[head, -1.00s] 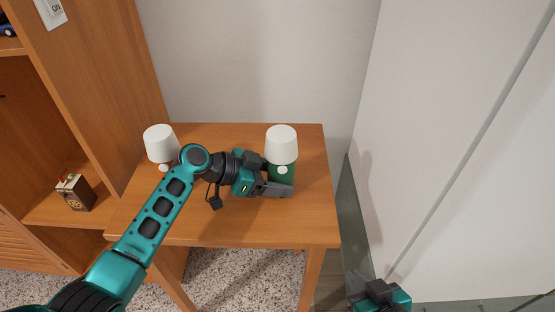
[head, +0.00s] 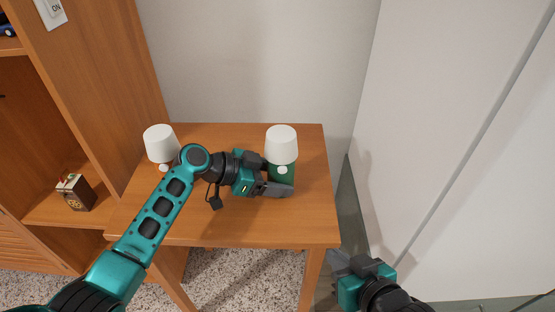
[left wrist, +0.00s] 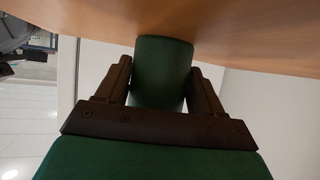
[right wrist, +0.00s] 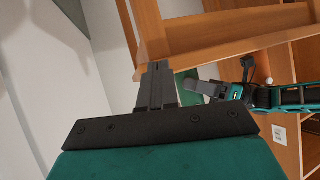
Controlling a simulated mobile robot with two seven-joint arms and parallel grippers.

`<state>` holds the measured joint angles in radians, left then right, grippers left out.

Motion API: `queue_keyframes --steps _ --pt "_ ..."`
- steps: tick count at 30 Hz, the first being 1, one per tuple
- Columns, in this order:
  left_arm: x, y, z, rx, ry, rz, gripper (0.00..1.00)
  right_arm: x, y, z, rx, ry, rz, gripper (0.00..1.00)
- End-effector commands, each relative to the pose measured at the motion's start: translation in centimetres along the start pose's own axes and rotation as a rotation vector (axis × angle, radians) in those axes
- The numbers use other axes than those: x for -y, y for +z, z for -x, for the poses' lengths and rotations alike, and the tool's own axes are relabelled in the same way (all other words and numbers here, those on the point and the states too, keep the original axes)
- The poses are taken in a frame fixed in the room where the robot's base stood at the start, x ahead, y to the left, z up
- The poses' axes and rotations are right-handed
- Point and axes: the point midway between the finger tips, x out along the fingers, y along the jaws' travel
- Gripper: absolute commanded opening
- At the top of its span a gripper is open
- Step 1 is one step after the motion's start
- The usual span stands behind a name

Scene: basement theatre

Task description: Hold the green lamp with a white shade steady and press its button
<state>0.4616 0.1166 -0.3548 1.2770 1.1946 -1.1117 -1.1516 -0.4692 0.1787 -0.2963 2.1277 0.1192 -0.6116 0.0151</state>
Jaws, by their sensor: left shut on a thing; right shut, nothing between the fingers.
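The green lamp with a white shade (head: 281,143) stands upright on the right part of the wooden table. A small round white button (head: 282,170) shows just below its shade. My left gripper (head: 280,180) is shut on its green body, which also shows between the fingers in the left wrist view (left wrist: 162,70). My right gripper (head: 338,265) is shut and empty, low to the right of the table's front corner, apart from the lamp. Its closed fingers show in the right wrist view (right wrist: 156,85).
A second white-shaded lamp (head: 160,144) stands at the table's left, partly hidden by my left arm. The wooden table (head: 220,230) has a bare front strip. A wooden shelf stands left with a small brown box (head: 75,192). White panels (head: 455,130) rise on the right.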

Motion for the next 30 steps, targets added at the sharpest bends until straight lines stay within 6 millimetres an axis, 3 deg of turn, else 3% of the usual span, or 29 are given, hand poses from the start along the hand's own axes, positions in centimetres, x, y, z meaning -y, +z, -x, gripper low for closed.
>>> queue_keyframes --steps 1,6,12,17,30 --pt "0.0 0.0 0.0 0.001 0.000 0.000 0.26 1.1 -2.1 -0.2 -0.017 -0.042 0.007 0.00" --pt "0.0 0.0 0.0 0.001 0.000 0.000 0.26 5.3 -6.9 0.1 -0.020 -0.186 0.029 0.00" --pt "0.0 0.0 0.0 0.001 0.000 0.000 0.26 8.2 -9.4 1.1 -0.004 -0.288 0.069 0.00" --pt "0.0 0.0 0.0 0.001 0.000 0.000 0.26 8.6 -10.1 0.8 0.002 -0.306 0.076 0.00" --pt "0.0 0.0 0.0 0.001 0.000 0.000 0.26 7.2 -13.2 -3.9 0.000 -0.305 0.075 0.00"
